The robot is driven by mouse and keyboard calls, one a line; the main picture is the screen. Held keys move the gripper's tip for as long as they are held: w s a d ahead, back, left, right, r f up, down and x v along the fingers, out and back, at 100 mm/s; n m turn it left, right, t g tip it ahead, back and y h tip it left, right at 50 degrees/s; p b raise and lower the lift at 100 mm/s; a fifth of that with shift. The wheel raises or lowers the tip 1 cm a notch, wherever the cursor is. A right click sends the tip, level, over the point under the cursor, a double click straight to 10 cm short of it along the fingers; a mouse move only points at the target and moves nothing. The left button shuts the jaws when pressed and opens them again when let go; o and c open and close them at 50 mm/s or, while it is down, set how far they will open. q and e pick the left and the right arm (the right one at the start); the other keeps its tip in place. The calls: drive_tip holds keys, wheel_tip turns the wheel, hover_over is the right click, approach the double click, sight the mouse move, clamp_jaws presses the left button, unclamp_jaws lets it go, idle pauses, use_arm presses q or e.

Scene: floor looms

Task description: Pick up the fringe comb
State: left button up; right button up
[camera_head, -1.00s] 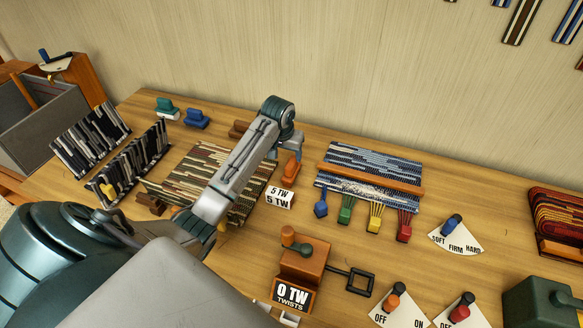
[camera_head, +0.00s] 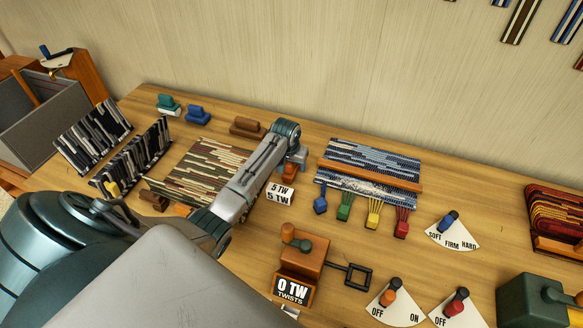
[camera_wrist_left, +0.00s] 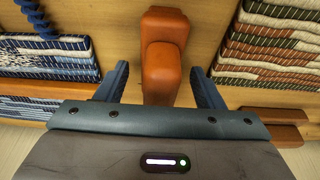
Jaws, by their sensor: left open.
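An orange handled piece, which looks like the fringe comb (camera_wrist_left: 163,62), lies between my left gripper's two blue fingers in the left wrist view. The left gripper (camera_wrist_left: 160,76) is open, with a finger on each side of the piece and gaps showing. In the head view the left gripper (camera_head: 293,166) is over the same spot, between the striped brown mat and the blue mat. Only a little of the orange piece (camera_head: 289,177) shows there below it. My right gripper is not in view.
The blue woven mat (camera_head: 375,158) lies to the right, the striped brown mat (camera_head: 192,175) to the left. An orange box with a crank (camera_head: 300,262) stands nearer, and a brown block (camera_head: 246,126) lies behind.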

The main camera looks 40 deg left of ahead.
use_arm(q)
drive_tip(key=c, duration=1.2)
drive_tip(key=shift+r, duration=0.15)
wheel_tip(320, 180, up, 8)
drive_tip(key=shift+w+r+b, duration=0.1)
drive_tip(key=shift+r+b, duration=0.15)
drive_tip(key=shift+b, duration=0.95)
drive_tip(key=shift+r, duration=0.65)
